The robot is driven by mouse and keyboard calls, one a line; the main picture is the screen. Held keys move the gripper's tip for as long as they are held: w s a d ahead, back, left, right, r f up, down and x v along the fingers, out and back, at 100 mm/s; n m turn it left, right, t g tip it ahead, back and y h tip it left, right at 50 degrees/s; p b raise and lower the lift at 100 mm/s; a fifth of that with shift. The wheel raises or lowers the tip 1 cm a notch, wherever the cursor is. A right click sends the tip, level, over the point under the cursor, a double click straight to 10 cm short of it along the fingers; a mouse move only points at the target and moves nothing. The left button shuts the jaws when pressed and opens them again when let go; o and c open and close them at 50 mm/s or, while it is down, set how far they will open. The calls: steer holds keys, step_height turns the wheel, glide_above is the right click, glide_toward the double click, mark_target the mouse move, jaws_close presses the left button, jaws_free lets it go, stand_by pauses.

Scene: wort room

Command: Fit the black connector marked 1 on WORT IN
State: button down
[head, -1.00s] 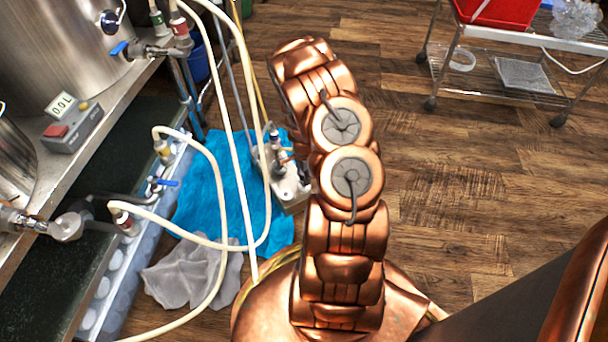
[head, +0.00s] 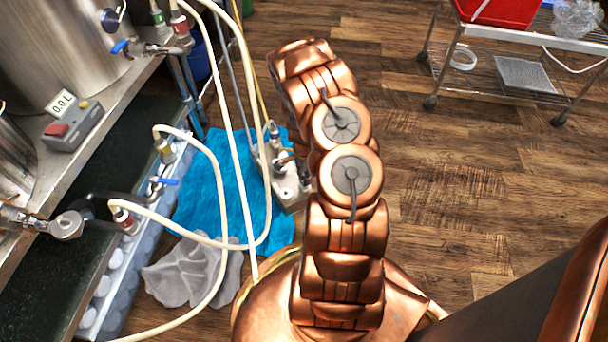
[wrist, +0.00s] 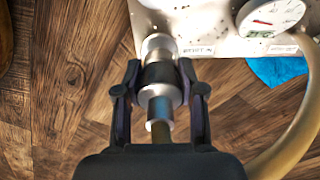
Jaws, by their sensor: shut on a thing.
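In the wrist view my gripper (wrist: 158,74) is shut on a silver connector with a black band (wrist: 158,93), one finger on each side. A tan hose runs back from it toward my palm. The connector points at the edge of a white panel (wrist: 190,20), in line with a silver fitting (wrist: 157,44) there. I cannot tell whether the two are joined or only touching. A small label (wrist: 197,50) on the panel is too blurred to read surely, and no mark 1 shows. In the head view my arm hides the gripper.
In the wrist view a round gauge (wrist: 268,14) and a curved hose (wrist: 294,140) are at right. In the head view a metal unit (head: 292,190) stands on a blue towel (head: 210,195). Pale hoses (head: 213,165) loop left of my arm.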

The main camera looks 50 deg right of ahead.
steer(key=shift+f+b, duration=0.3)
steer(key=shift+f, duration=0.65)
steer(key=c, duration=0.6)
jaws_free()
steer(key=shift+r, duration=0.1)
steer(key=shift+r, duration=5.95)
